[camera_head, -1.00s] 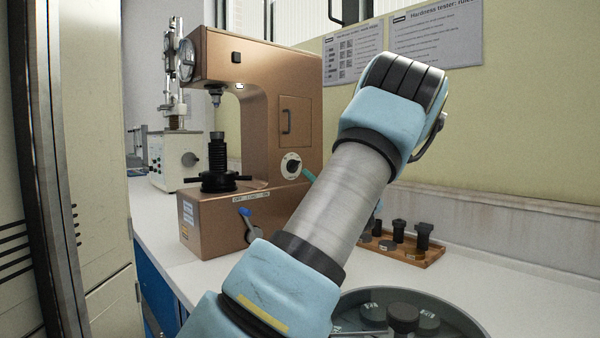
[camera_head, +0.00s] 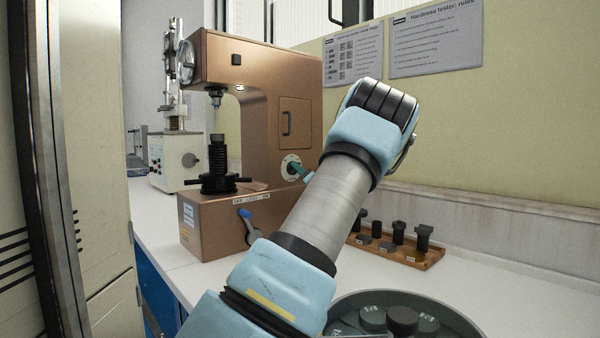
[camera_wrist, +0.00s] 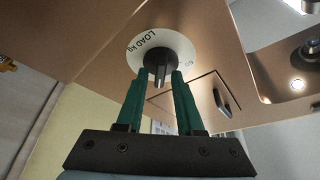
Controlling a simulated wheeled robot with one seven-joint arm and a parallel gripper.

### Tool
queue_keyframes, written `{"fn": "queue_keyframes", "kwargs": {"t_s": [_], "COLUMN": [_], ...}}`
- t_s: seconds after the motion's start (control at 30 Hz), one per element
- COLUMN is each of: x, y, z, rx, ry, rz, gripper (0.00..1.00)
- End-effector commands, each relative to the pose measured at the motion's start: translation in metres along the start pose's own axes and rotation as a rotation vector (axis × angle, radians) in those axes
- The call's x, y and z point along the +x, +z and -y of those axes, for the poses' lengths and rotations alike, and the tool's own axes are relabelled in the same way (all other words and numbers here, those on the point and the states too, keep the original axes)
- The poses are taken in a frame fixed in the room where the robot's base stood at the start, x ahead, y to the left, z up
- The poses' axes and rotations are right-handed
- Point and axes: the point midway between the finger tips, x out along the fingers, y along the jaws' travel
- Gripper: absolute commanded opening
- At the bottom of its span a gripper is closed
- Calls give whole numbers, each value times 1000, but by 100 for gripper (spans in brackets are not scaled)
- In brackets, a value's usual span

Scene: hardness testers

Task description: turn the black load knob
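The black load knob (camera_wrist: 158,64) sits at the centre of a white dial marked "LOAD kg" (camera_wrist: 142,46) on the brown hardness tester (camera_head: 262,150). The dial (camera_head: 287,162) also shows in the head view, partly covered by a green fingertip. My gripper (camera_wrist: 159,76) has two green fingers, one on each side of the knob, with their tips close to it. The fingers are apart, and no firm contact with the knob is clear. In the head view my gripper (camera_head: 298,170) reaches the dial from the right, mostly hidden behind my arm.
A blue-tipped lever (camera_head: 246,218) is on the tester's base below the dial. A wooden rack (camera_head: 402,250) with dark parts stands to the right. A round grey tray (camera_head: 455,318) is in front. Another tester (camera_head: 175,150) stands behind at left.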

Motion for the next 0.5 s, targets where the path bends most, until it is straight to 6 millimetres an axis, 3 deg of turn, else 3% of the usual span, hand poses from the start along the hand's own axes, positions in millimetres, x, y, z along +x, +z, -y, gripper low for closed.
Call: {"fn": "queue_keyframes", "kwargs": {"t_s": [0.03,0.3,0.5], "x": [0,0,0], "y": [0,0,0], "z": [0,0,0], "rx": [0,0,-1], "ry": [0,0,0], "rz": [0,0,0], "gripper": [29,0,0]}}
